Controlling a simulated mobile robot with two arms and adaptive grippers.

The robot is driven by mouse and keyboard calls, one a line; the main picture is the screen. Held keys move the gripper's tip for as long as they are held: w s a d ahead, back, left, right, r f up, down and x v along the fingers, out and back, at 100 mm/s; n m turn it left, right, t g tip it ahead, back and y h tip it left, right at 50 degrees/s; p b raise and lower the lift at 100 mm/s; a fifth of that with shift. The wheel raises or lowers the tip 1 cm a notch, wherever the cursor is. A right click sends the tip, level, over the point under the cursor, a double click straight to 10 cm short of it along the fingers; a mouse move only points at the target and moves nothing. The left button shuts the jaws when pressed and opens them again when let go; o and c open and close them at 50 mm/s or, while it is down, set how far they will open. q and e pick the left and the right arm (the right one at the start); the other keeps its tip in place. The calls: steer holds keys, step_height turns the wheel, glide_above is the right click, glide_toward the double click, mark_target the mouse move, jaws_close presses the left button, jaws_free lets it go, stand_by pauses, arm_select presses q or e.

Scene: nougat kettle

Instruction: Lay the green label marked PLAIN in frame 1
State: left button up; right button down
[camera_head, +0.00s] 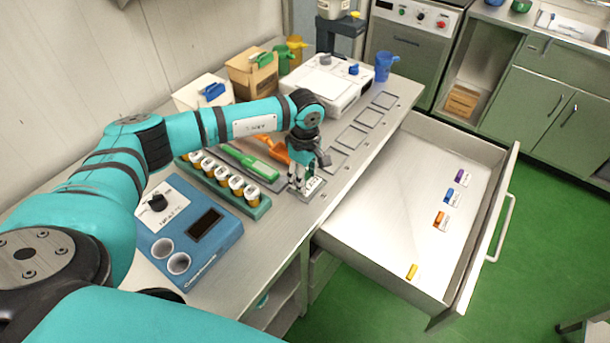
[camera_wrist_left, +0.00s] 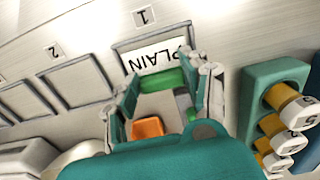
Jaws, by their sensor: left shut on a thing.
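My left gripper (camera_head: 305,186) is shut on the green label marked PLAIN, over the near end of the row of frames on the counter. In the left wrist view, the label's green grip (camera_wrist_left: 161,80) is between the fingertips (camera_wrist_left: 168,82). Its white card (camera_wrist_left: 156,58), reading PLAIN, appears within the outline of frame 1 (camera_wrist_left: 118,49), beside the printed number 1. I cannot tell whether the card touches the counter. In the head view the fingers partly cover the label (camera_head: 312,185). My right gripper is not in view.
An open drawer (camera_head: 365,215) holds purple (camera_head: 460,176), blue (camera_head: 449,193), orange (camera_head: 440,219) and yellow (camera_head: 411,271) labels. Empty frames (camera_head: 352,137) continue along the counter. A rack of jars (camera_head: 258,210), an orange scoop (camera_head: 270,147) and a blue heater (camera_head: 190,235) are nearby.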

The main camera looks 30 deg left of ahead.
arm_select(q)
steer(key=shift+f+b, duration=0.4)
steer(key=shift+b, duration=0.4)
stand_by(0.8)
steer(key=o, duration=1.5)
steer(key=shift+c, duration=0.2)
steer(key=shift+r, duration=0.1)
steer(key=shift+r+p, duration=1.85)
steer(key=shift+r, duration=1.6)
steer(key=shift+f, duration=0.1)
